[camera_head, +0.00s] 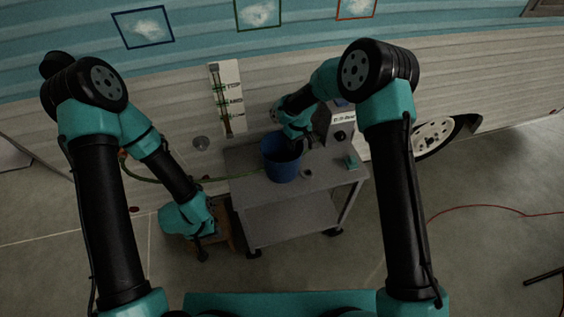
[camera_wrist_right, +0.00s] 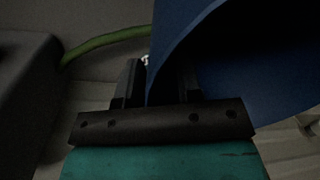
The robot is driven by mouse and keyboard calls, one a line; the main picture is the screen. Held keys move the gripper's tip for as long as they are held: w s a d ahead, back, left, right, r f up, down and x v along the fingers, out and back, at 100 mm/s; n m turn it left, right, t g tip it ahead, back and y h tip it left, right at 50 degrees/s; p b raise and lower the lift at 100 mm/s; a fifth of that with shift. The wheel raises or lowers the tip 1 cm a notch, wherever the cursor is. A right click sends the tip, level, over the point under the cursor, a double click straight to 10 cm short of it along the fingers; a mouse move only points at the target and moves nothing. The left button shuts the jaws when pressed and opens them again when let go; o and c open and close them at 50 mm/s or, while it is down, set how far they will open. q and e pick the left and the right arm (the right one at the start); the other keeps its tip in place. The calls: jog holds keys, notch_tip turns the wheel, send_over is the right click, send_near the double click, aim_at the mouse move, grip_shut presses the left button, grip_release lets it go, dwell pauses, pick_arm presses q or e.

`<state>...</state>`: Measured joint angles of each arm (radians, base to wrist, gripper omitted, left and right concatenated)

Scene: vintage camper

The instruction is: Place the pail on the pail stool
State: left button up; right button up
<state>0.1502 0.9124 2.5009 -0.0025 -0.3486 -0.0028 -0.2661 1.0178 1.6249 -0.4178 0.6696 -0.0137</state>
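The blue pail (camera_head: 281,165) stands upright on the grey cart (camera_head: 316,183). My right gripper (camera_head: 304,142) is at its far right rim. In the right wrist view the pail (camera_wrist_right: 180,30) has its wall between the two fingers of my right gripper (camera_wrist_right: 160,85); the fingers stand apart, with a gap beside the wall. A low wooden stool (camera_head: 230,238), likely the pail stool, stands on the floor left of the cart, mostly hidden by my left arm. My left gripper (camera_head: 203,250) points down over or beside it; its fingers are too dark to read.
A green hose (camera_head: 150,180) runs along the camper wall towards the cart. Small items, including a green one (camera_head: 351,162), lie on the cart's right side. A red cable (camera_head: 470,209) lies on the floor at right.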

dwell(0.3)
grip_shut()
dwell(1.3)
